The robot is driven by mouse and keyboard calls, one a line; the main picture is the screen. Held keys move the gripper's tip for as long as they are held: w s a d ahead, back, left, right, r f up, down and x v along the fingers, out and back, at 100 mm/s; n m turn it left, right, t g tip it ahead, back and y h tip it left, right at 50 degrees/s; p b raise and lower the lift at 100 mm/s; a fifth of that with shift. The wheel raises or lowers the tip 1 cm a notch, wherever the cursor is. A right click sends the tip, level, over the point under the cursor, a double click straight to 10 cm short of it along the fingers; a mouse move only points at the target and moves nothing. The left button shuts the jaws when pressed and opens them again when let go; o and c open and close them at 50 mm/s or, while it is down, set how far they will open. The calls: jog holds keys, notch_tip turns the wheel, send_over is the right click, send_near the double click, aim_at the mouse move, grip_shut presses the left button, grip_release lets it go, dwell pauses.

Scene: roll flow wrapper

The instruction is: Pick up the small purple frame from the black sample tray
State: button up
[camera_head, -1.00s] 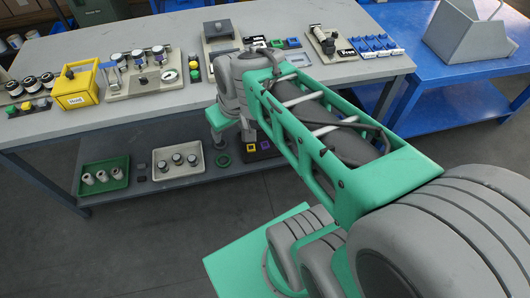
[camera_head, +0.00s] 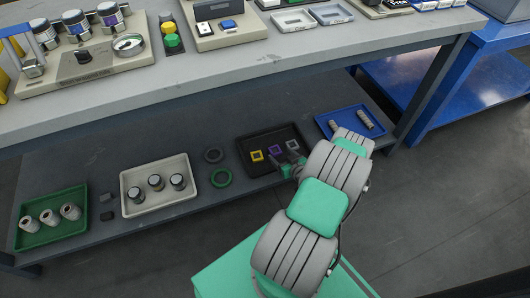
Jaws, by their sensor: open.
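The black sample tray (camera_head: 262,139) lies on the lower shelf under the grey table. In it, a small purple frame (camera_head: 275,150) sits between a yellow frame (camera_head: 257,155) on its left and a grey frame (camera_head: 292,145) on its right. My gripper (camera_head: 283,163) is at the front edge of the tray, close in front of the purple frame, with its fingers pointing toward it. It looks empty and open. The fingers are small in this view, and my arm comes in from the lower right.
Left of the tray, a grey ring (camera_head: 213,155) and a green ring (camera_head: 221,177) lie on the shelf. A cream tray (camera_head: 133,207) and a green tray (camera_head: 30,240) stand further left. A blue tray (camera_head: 345,112) is to the right. The tabletop (camera_head: 250,65) overhangs the shelf.

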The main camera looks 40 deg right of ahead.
aim_at(274, 148)
jog(key=shift+h, duration=0.4)
jog(key=w+f+b, duration=0.1)
jog(key=w, duration=0.1)
jog(key=w+d+f+b, duration=0.1)
jog(key=w+f, duration=0.1)
jog(key=w+d+f+b, duration=0.1)
jog(key=w+f, duration=0.1)
jog(key=shift+w, duration=0.3)
jog(key=shift+r, duration=0.15)
jog(key=c, duration=1.4)
